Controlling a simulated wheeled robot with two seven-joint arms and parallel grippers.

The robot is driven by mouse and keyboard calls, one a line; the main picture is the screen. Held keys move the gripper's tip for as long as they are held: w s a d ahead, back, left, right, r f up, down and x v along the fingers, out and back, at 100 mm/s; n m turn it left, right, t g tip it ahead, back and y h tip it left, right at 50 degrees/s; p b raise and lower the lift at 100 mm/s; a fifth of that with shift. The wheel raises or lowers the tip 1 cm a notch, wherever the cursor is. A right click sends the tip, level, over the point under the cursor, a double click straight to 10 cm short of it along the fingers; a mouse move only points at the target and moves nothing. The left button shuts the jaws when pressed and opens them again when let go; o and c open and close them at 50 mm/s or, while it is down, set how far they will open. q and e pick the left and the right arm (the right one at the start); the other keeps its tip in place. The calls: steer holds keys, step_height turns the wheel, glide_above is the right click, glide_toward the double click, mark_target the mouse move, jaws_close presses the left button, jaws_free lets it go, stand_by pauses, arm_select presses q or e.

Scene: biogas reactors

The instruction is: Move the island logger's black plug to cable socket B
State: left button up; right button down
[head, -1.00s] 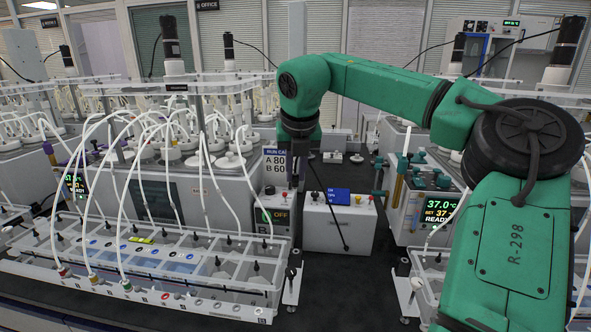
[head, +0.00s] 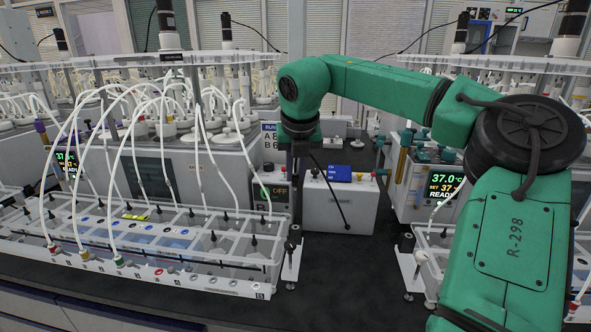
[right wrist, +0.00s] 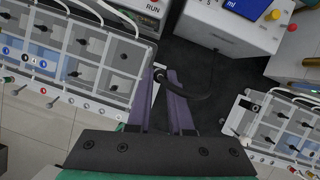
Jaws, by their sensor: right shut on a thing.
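My right gripper (right wrist: 162,76) has purple fingers shut on a small black plug (right wrist: 159,75) at their tips in the right wrist view. A black cable (right wrist: 195,97) runs from the plug to the right and curves up toward a white box (right wrist: 225,35) with a blue label. In the head view the gripper (head: 293,172) hangs pointing down, partly dark, left of that white box (head: 325,213), and the plug cannot be made out. A front panel with a green OFF display (head: 273,193) sits behind it. I cannot make out cable socket B. My left gripper is not in view.
A clear-walled rack (head: 150,268) with white tubes and colored ports fills the left front, its end marked B. A second rack (head: 425,262) stands at the right. Dark bench top (head: 335,265) is free in front of the white box.

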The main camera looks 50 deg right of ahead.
steer(key=shift+s+d+f+b, duration=0.1)
steer(key=shift+f+b, duration=3.7)
steer(key=shift+f, duration=1.2)
steer(key=shift+f+b, duration=0.85)
steer(key=shift+f, duration=0.25)
steer(key=c, duration=0.7)
jaws_free()
steer(key=shift+c, duration=0.2)
steer(key=shift+r, duration=0.1)
steer(key=p+v, duration=0.1)
steer(key=v, duration=1.3)
steer(key=shift+a+r, duration=0.2)
steer(key=shift+a, duration=0.05)
